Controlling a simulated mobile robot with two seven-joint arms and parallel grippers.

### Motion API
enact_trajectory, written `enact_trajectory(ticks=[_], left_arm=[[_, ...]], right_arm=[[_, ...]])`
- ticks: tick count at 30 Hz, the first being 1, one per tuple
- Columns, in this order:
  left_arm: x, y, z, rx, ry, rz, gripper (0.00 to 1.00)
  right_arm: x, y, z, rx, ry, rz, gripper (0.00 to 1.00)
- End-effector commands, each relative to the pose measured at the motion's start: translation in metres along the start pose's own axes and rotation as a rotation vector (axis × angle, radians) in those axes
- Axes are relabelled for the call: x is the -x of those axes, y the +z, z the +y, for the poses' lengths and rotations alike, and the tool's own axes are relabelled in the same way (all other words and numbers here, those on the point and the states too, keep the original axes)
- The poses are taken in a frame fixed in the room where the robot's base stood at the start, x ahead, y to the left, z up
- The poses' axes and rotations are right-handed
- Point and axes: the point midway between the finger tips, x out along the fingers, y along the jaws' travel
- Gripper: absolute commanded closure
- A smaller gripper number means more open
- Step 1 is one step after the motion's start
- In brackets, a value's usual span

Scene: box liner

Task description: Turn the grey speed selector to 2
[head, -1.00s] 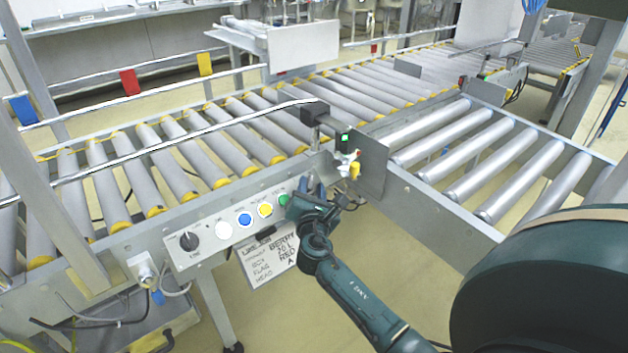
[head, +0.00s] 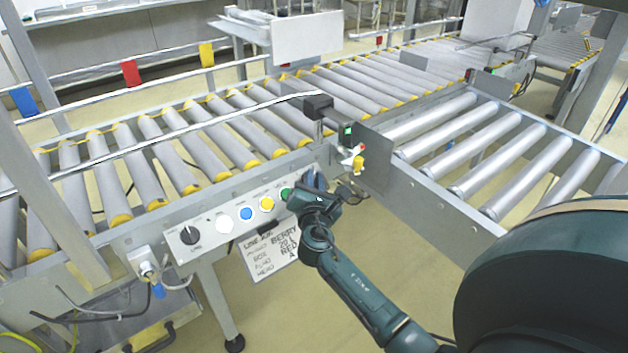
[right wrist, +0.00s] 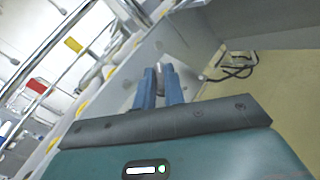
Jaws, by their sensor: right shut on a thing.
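The control panel (head: 207,236) on the conveyor's side carries a black knob (head: 188,235) at its left end, then white, blue, yellow and green buttons. My right gripper (head: 315,180) is at the panel's right end, just right of the green button (head: 286,194). In the right wrist view its blue fingers (right wrist: 163,73) are shut on a small grey piece, the speed selector (right wrist: 168,71), against the grey side plate. The selector's markings and pointer are hidden, so its setting cannot be read. My left gripper is out of view.
A bracket plate with a sensor (head: 352,158) stands just above and right of my right gripper. A handwritten sign (head: 277,248) hangs under the panel. Roller conveyors (head: 487,150) lie behind and right. A loose black cable shows beside the fingers in the right wrist view (right wrist: 235,70).

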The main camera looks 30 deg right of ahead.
Motion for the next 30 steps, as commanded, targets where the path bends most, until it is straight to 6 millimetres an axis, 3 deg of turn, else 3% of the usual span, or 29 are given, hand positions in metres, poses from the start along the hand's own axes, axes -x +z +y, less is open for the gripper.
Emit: enact_trajectory(ticks=[14,30], left_arm=[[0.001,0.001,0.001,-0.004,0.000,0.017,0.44],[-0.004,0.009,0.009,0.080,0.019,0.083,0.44]], right_arm=[[-0.001,0.000,-0.002,0.036,0.055,-0.002,1.00],[-0.002,-0.003,-0.011,0.260,0.411,-0.003,1.00]])
